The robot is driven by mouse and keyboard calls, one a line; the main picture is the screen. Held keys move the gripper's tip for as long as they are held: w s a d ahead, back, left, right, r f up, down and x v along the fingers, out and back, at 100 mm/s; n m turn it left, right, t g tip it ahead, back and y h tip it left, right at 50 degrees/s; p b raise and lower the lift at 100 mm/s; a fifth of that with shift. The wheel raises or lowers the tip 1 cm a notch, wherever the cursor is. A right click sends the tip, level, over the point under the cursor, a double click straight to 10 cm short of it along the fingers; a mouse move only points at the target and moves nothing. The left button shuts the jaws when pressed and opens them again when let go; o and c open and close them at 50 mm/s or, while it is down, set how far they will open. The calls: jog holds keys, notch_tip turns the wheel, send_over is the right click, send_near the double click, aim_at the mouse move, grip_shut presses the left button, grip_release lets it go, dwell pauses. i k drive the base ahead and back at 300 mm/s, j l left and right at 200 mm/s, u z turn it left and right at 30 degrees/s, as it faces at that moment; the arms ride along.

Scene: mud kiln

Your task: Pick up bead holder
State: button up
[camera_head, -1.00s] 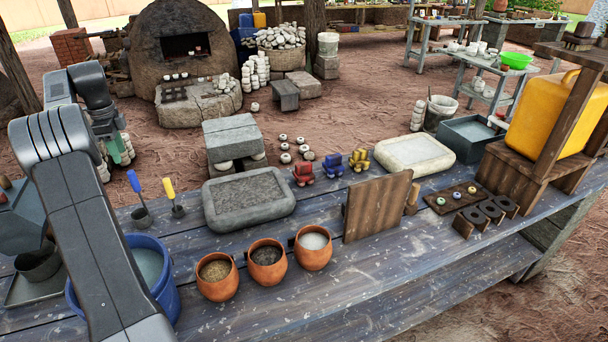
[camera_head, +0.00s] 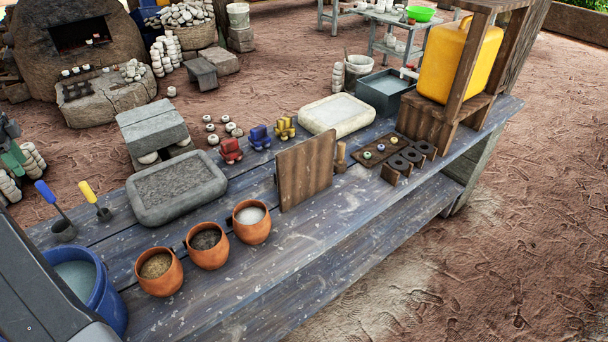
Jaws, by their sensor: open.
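A dark wooden board with several coloured beads (camera_head: 381,150), which looks like the bead holder, lies flat toward the right end of the blue-grey bench (camera_head: 330,225). Small dark wooden pieces with round holes (camera_head: 411,159) stand just in front of it.
An upright wooden panel (camera_head: 305,172) stands left of the bead board. A wooden stand with a yellow jerrycan (camera_head: 458,62) rises to its right. Behind are a pale stone tray (camera_head: 338,116) and a dark water bin (camera_head: 385,91). Clay pots (camera_head: 208,246) line the front; bare bench lies right of them.

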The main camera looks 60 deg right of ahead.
aim_at(230, 150)
jog(key=k+l+z, duration=0.1)
jog(key=l, duration=0.4)
jog(key=k+l+z, duration=0.1)
jog(key=l, duration=0.45)
jog(key=k+l+z, duration=0.1)
jog(key=l, duration=0.4)
jog(key=k+l+z, duration=0.1)
jog(key=l, duration=0.45)
